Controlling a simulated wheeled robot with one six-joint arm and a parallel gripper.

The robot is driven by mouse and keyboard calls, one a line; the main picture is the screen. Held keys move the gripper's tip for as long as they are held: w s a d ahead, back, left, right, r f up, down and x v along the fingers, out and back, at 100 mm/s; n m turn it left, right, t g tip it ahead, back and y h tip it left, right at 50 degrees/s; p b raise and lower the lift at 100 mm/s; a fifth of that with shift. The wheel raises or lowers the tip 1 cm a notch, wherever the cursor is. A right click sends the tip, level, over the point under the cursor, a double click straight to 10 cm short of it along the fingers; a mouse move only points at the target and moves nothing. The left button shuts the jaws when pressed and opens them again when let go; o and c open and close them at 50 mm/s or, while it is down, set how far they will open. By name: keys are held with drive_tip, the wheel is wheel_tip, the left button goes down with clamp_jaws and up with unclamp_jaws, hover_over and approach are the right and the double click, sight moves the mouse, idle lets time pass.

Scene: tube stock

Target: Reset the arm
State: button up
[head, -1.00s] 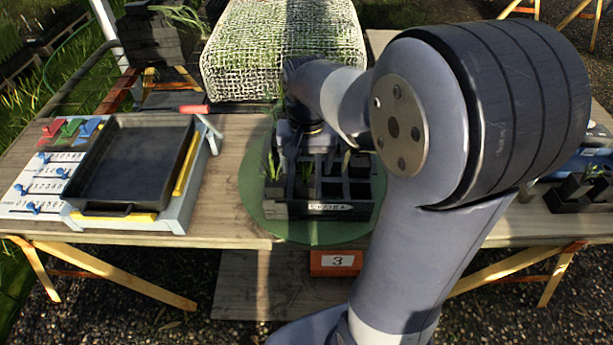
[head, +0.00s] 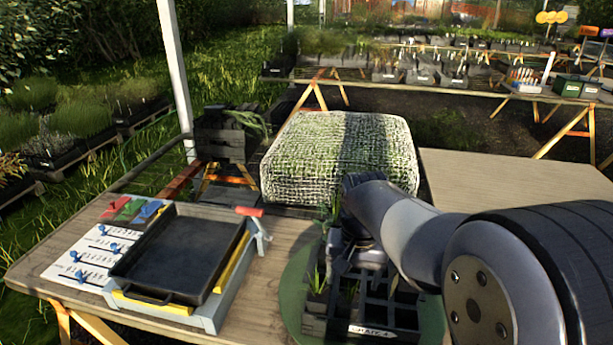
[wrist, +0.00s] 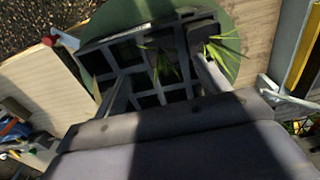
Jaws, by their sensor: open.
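My gripper (wrist: 162,86) is open in the wrist view, its two fingers spread apart above the black compartment crate (wrist: 97,60). Nothing shows clearly held between them. In the head view my arm reaches in from the right, and its end is over the back left part of the crate (head: 345,328); the fingertips are hard to make out there. Green seedlings (head: 317,283) stand in the crate's left side, and leaves (wrist: 225,45) show beside the right finger in the wrist view. Several compartments look empty. The crate sits on a round green turntable (head: 292,290).
A black tray (head: 180,255) on a blue-grey stand with a red-handled lever (head: 250,211) is left on the wooden table (head: 262,290). A netted green block (head: 340,155) stands behind the crate. A bare board (head: 500,178) lies at back right. Background benches hold plants.

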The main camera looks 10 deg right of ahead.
drive_tip(key=shift+w+f, duration=0.1)
drive_tip(key=shift+f, duration=1.9)
